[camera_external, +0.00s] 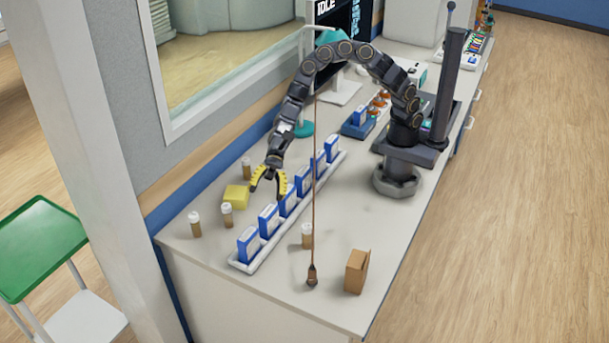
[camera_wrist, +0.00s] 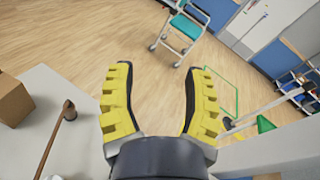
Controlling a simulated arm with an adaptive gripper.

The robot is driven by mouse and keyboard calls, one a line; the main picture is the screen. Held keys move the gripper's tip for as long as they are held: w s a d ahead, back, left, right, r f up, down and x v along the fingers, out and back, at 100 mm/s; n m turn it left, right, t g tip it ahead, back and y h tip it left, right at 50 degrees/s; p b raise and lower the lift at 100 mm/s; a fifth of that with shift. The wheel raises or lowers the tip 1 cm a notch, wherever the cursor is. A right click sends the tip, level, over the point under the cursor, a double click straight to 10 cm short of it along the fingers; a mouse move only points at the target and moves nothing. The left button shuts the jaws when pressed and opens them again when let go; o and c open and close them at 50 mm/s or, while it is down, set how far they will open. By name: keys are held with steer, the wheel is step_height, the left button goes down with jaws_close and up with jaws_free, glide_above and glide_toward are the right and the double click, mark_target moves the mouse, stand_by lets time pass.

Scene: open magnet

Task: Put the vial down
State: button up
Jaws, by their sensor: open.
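Several amber vials with white caps stand upright on the white counter: two at the near left, one (camera_external: 195,226) and another (camera_external: 227,215); one (camera_external: 246,169) behind the yellow block; and one (camera_external: 307,236) to the right of the long rack. My gripper (camera_external: 266,189) has yellow ribbed fingers and is above the counter, between the yellow block and the rack. In the wrist view my gripper (camera_wrist: 158,72) is spread open with nothing between the fingers, only floor beyond. No vial is visible in the wrist view.
A long white rack (camera_external: 243,266) holds several blue-and-white boxes close to my gripper. A yellow block (camera_external: 237,196) lies left of it. Bare counter (camera_external: 350,225) lies right of the rack.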

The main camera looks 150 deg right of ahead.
steer(key=s+a+r+n+g+y, duration=0.25)
steer(key=a+r+n, duration=0.2)
steer(key=a, duration=0.35)
steer(key=s+a+r+n+g+y, duration=0.25)
steer(key=a+n+y, duration=0.2)
steer(key=a, duration=0.45)
steer(key=s+a+r+n+g+h, duration=0.1)
steer(key=s+a+n+g+h, duration=0.1)
steer(key=s+a+n+g, duration=1.15)
steer(key=s+d+f+n+h, duration=0.1)
steer(key=s+d+h, duration=0.2)
steer(key=s, duration=0.4)
steer(key=s+d+f+n+t+h, duration=0.1)
steer(key=s+d+n+h, duration=0.1)
steer(key=s+d+h, duration=0.2)
steer(key=s+d+f+n+h, duration=0.2)
steer(key=s+d, duration=0.3)
steer(key=s, duration=0.5)
steer(key=shift+s+d+h, duration=0.2)
steer(key=shift+d+h, duration=0.1)
steer(key=shift+h, duration=0.6)
